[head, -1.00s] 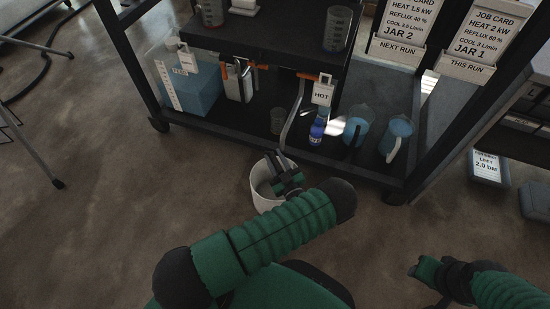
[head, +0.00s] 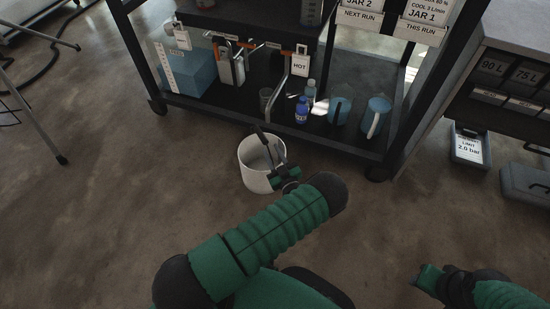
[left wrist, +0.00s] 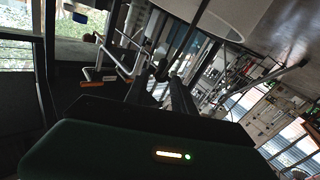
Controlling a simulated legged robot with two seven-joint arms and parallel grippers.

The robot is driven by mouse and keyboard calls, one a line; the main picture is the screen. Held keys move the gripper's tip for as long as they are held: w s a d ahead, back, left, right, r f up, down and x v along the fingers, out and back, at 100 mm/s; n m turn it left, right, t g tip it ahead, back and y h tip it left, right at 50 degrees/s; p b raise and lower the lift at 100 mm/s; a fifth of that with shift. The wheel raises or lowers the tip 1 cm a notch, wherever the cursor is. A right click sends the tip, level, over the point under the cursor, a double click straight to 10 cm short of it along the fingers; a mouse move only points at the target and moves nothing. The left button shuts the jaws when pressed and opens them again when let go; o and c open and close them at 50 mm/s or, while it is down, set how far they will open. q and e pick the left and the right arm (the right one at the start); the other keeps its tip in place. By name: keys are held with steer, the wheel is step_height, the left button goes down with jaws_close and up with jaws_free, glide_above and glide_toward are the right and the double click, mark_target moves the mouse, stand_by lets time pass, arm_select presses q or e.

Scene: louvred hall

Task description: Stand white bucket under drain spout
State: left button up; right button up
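The white bucket (head: 252,178) stands upright on the floor in front of the rack. The grey curved drain spout (head: 284,88) hangs from the rack beside the HOT tag, behind and right of the bucket. My left gripper (head: 270,137) is at the bucket's right rim; its two dark fingers look spread apart over the bucket's mouth. Whether they touch the rim is unclear. In the left wrist view the bucket's pale rim (left wrist: 228,14) shows at the top, beyond the fingers. My right gripper (head: 428,277) is at the lower right, away from the bucket, its fingers too small to read.
The rack's lower shelf (head: 215,108) holds a blue block (head: 188,72), a blue bottle (head: 301,110) and blue jugs (head: 376,116). Stand legs (head: 38,122) are at the left. Grey boxes (head: 470,145) are at the right. The floor around the bucket is clear.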

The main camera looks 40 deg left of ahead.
arm_select(q)
steer(key=w+d+r+m+h, duration=0.1)
steer(key=w+d+r+h, duration=0.1)
steer(key=w+d+h, duration=0.15)
steer(key=s+d+r+m+g+h, duration=0.25)
steer(key=d+r+m+h, duration=0.4)
steer(key=d+h, duration=0.4)
steer(key=s+d+r+m+g, duration=0.1)
steer(key=s+r+m+g, duration=0.1)
steer(key=s, duration=0.8)
steer(key=s+d+r+m+g+h, duration=0.1)
steer(key=s+r+m, duration=0.3)
steer(key=s, duration=0.7)
steer(key=shift+d+r+g, duration=0.2)
steer(key=shift+d+g, duration=0.15)
steer(key=shift+g, duration=0.4)
